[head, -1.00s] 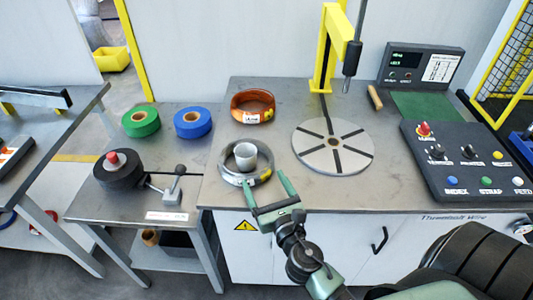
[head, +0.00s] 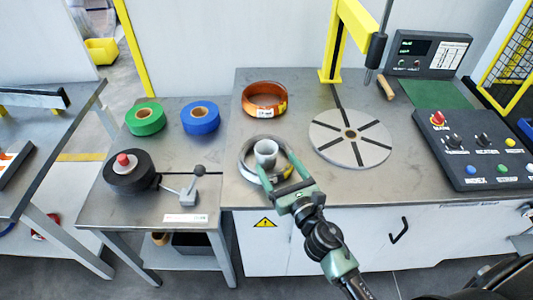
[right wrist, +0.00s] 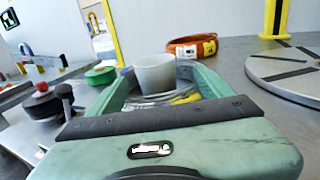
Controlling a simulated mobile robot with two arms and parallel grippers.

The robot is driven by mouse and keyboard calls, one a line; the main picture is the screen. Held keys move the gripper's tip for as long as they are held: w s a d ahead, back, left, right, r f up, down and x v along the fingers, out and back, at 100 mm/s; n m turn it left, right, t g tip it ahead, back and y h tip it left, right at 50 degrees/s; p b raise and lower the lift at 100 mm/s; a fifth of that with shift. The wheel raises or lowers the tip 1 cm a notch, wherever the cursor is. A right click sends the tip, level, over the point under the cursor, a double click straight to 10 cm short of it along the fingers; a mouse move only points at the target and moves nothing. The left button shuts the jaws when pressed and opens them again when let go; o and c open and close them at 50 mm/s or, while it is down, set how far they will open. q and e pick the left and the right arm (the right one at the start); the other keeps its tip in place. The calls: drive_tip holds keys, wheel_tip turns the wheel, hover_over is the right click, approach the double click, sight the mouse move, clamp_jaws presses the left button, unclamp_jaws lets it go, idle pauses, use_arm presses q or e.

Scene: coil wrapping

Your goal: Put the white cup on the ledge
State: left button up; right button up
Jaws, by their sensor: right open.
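The white cup (head: 266,152) stands upright within the grey metal coil ring (head: 247,168) on the workbench. My right gripper (head: 283,172) is open, with its two green fingers reaching toward the cup from the front. In the right wrist view the cup (right wrist: 156,74) shows between the spread fingers (right wrist: 160,90), near their far ends. I cannot tell whether the fingers touch it. No ledge can be clearly made out. My left gripper does not show.
An orange coil (head: 265,98) lies behind the cup. A round turntable (head: 350,138) is to the right, under a yellow post (head: 333,45). A control panel (head: 475,150) is at far right. Green tape (head: 146,119), blue tape (head: 200,118) and a black roll (head: 128,171) sit on the left table.

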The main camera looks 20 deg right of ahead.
sight(271, 158)
drive_tip(key=shift+w+a+r, duration=0.1)
drive_tip(key=shift+w, duration=0.25)
drive_tip(key=w, duration=0.1)
drive_tip(key=w+a+p, duration=0.1)
drive_tip(key=w, duration=0.1)
drive_tip(key=shift+w, duration=0.75)
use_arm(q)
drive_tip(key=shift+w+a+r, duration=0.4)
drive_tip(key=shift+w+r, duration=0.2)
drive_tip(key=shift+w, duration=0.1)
use_arm(e)
drive_tip(key=shift+s, duration=0.1)
